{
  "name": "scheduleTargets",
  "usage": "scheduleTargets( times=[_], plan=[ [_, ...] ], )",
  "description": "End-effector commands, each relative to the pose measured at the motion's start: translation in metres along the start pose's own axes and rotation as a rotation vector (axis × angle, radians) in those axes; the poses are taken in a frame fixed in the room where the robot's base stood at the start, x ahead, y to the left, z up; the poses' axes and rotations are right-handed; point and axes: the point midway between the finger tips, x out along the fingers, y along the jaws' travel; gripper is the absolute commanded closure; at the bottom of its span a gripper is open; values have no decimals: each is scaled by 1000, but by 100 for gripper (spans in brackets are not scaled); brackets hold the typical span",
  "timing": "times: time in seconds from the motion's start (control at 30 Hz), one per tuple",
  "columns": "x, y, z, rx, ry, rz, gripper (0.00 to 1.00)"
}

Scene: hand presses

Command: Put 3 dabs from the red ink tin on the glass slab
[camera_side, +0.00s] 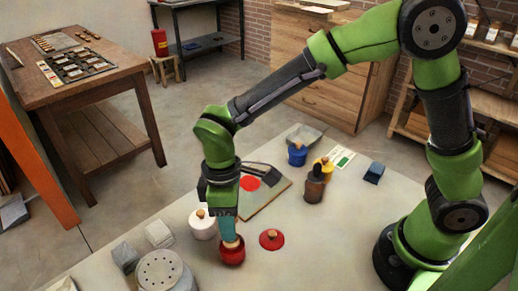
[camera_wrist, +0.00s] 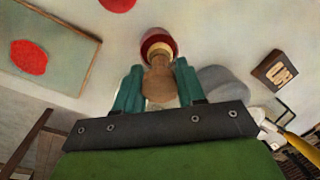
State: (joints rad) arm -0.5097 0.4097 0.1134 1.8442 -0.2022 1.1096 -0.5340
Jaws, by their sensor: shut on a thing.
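My gripper (camera_side: 231,232) points down over the open red ink tin (camera_side: 232,254) at the front of the table. Its teal fingers (camera_wrist: 158,88) are shut on a wooden-handled dabber (camera_wrist: 158,80). The dabber's lower end is at the mouth of the tin (camera_wrist: 157,40); how deep it sits is hidden. The red lid (camera_side: 271,239) with its wooden knob lies to the right of the tin; its edge shows in the wrist view (camera_wrist: 117,3). The glass slab (camera_side: 267,200) lies behind the tin with a red ink patch (camera_side: 250,184) on it. The patch also shows in the wrist view (camera_wrist: 28,57).
A white pot (camera_side: 202,226) stands close left of my gripper. Behind the slab are a blue tin (camera_side: 297,156), a yellow tin (camera_side: 323,167) and a dark brown bottle (camera_side: 314,186). Grey blocks (camera_side: 158,234) and a perforated can (camera_side: 161,271) stand at front left.

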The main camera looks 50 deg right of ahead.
Motion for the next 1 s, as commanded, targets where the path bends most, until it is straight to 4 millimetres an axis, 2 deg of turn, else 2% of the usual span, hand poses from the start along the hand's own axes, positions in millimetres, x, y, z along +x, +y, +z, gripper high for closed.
scheduleTargets(
  times=[0.63, 1.0],
  plan=[
    [-54, -7, 1, 0, 6, 1, 91],
    [-62, -8, 1, 0, 4, 1, 91]
  ],
)
